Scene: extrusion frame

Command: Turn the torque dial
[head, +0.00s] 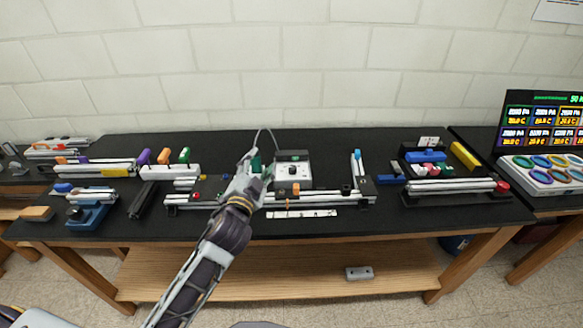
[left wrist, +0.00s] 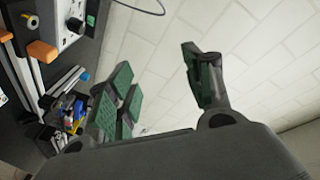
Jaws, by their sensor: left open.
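A white control box (head: 293,174) stands at the middle of the black bench, with a small dark dial (head: 293,171) on its face. In the left wrist view the box (left wrist: 58,14) is at the top left edge, with a dark round dial (left wrist: 75,24) on it. My left gripper (head: 256,162) is just left of the box in the head view, apart from the dial as far as I can tell. In the left wrist view its green-padded fingers (left wrist: 160,85) are spread with nothing between them. My right gripper is not in view.
A long aluminium extrusion frame (head: 330,200) lies in front of the box. A thin cable loops up beside the box. Coloured-handled tools (head: 164,156) stand to the left, a parts tray (head: 428,158) and a monitor (head: 543,125) to the right. A pale wall rises behind.

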